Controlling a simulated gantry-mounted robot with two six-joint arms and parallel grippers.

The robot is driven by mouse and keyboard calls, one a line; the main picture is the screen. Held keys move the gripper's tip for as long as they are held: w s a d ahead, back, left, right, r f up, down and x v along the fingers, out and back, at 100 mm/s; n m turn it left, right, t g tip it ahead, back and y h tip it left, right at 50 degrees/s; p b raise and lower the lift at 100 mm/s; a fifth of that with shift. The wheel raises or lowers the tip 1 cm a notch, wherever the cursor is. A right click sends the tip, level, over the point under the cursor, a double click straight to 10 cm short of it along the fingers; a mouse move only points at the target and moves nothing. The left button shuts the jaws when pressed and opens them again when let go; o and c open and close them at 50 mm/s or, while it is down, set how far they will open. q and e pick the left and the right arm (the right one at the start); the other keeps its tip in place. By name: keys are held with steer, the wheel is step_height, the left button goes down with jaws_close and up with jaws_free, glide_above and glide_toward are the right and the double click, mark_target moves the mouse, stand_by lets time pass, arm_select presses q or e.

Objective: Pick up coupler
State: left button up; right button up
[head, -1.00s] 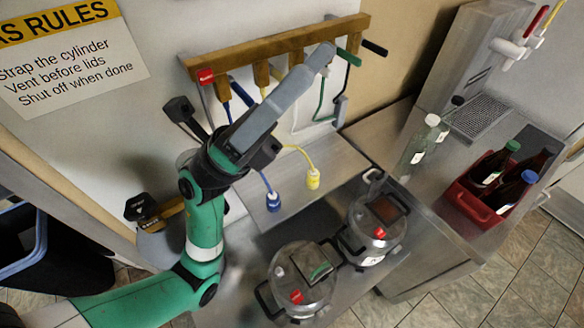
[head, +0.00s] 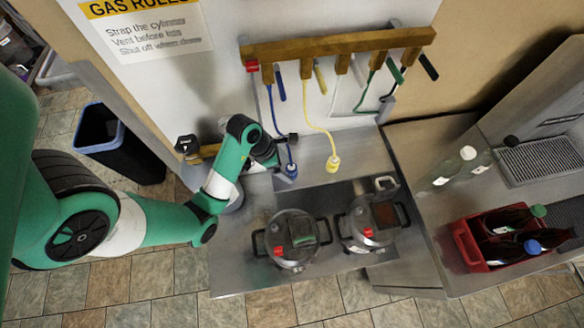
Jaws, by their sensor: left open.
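A blue coupler (head: 290,171) hangs at the end of a blue hose, low over the metal worktop. A yellow coupler (head: 333,163) on a yellow hose is just to its right. My left gripper (head: 286,152) is open, with its dark jaws around or beside the lower blue hose, just above the blue coupler. I cannot tell whether a jaw touches the hose. The arm partly hides the gripper. My right gripper is not in view.
Two lidded metal buckets (head: 292,250) stand in front of the couplers, the other (head: 371,225) to the right. A wooden hose rail (head: 335,46) is on the wall above. A red bottle crate (head: 470,246) and clear bottles (head: 443,174) stand at the right.

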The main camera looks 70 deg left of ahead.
mark_target(289, 167)
arm_select(q)
steer(key=x, duration=0.5)
steer(key=shift+w+a, duration=0.2)
jaws_close()
